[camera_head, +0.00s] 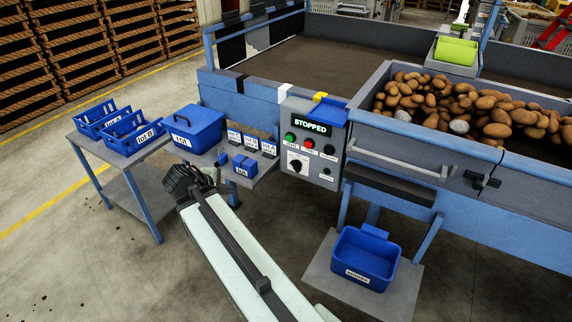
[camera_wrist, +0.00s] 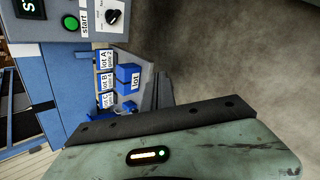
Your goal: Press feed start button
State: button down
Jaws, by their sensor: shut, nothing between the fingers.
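The grey control panel (camera_head: 313,175) stands on the front of the blue grader, and its display (camera_head: 311,127) reads STOPPED. The green start button (camera_head: 290,137) is at the panel's upper left, with a label below it. In the wrist view the green button (camera_wrist: 71,22) and its "start" label (camera_wrist: 85,18) show at the upper left, sideways. My gripper (camera_head: 182,180) is shut and empty, left of and apart from the panel, near the small shelf. Its fingertips are hard to make out.
A red button (camera_head: 308,142) and a black knob (camera_head: 297,163) sit close to the green one. A shelf with lot cards (camera_head: 251,142) and a small blue box (camera_head: 245,166) lies between my gripper and the panel. A blue lidded bin (camera_head: 194,128) stands behind my gripper.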

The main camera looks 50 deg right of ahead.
aim_at(288, 139)
jog(key=d+r+n+t+h+b, duration=0.1)
jog(key=d+n+t+h+b, duration=0.1)
jog(key=d+n+h+b, duration=0.7)
jog(key=d+n+b, duration=0.3)
jog(key=d+n, duration=0.1)
jog(key=d, duration=0.4)
jog(key=shift+w+d, duration=0.15)
jog(key=shift+w, duration=0.05)
jog(key=shift+d+r, duration=0.1)
jog(key=x, duration=1.3)
jog(key=shift+w+d, duration=0.25)
jog(key=shift+d, duration=0.1)
